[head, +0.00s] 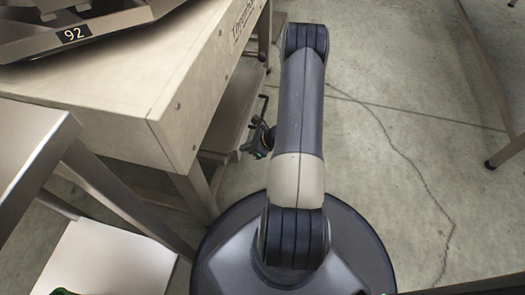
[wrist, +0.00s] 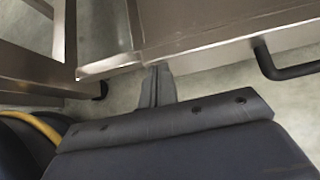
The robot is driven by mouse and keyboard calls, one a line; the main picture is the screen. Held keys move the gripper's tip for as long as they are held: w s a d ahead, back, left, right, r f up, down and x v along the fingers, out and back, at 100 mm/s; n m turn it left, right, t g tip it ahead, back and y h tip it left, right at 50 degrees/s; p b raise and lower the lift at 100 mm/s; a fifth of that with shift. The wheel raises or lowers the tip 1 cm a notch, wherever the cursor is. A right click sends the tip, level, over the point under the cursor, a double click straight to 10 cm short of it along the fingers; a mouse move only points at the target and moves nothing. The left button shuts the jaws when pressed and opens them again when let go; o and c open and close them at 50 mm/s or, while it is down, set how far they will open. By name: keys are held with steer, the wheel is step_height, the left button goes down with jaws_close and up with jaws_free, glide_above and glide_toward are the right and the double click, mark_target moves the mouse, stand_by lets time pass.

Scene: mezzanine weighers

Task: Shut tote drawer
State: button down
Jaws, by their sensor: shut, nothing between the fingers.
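The steel tote drawer (wrist: 215,45) shows at close range in the wrist view, with a black bar handle (wrist: 284,66) on its front at the right. In the head view, the drawer (head: 233,108) is under the pale bench, partly hidden by the bench. How far it stands out is hard to tell. My gripper (wrist: 158,72) is shut and empty. Its grey fingertips are at the drawer's lower edge, left of the handle; contact cannot be told. In the head view my arm hides most of the gripper.
The pale bench (head: 150,80) carries a dark weigher with a "92" label (head: 73,35). A steel table (head: 30,135) stands at the left, with a white panel (head: 105,262) below it. Concrete floor (head: 410,130) is clear at the right, up to another table's leg (head: 505,152).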

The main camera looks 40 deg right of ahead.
mark_target(234, 145)
steer(key=shift+w+a, duration=0.95)
steer(key=shift+w, duration=0.25)
steer(key=shift+w+a+r, duration=0.1)
steer(key=shift+w+a, duration=0.05)
steer(key=shift+w, duration=0.05)
steer(key=shift+w, duration=0.1)
